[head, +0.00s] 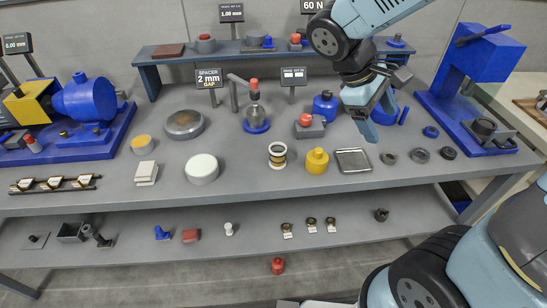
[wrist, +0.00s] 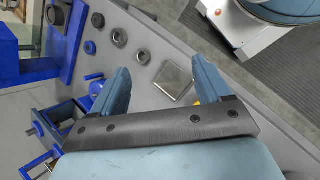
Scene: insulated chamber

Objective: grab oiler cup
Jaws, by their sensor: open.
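I cannot tell for sure which thing is the oiler cup. A small clear cylinder with dark and brass-coloured bands (head: 277,155) stands upright near the front of the bench in the head view. A yellow rounded pot with a knob on top (head: 317,161) stands just right of it. A sliver of yellow shows beside the right finger in the wrist view. My gripper (head: 383,108) is open and empty above the right half of the bench, up and right of both. In the wrist view my gripper (wrist: 160,88) has its fingers wide apart.
A square metal tray (head: 353,160) lies right of the yellow pot; it also shows between my fingers in the wrist view (wrist: 172,80). Several dark rings (head: 420,155) lie farther right. A blue press (head: 480,60) stands at the right end. A blue bottle (head: 325,104) stands left of my gripper.

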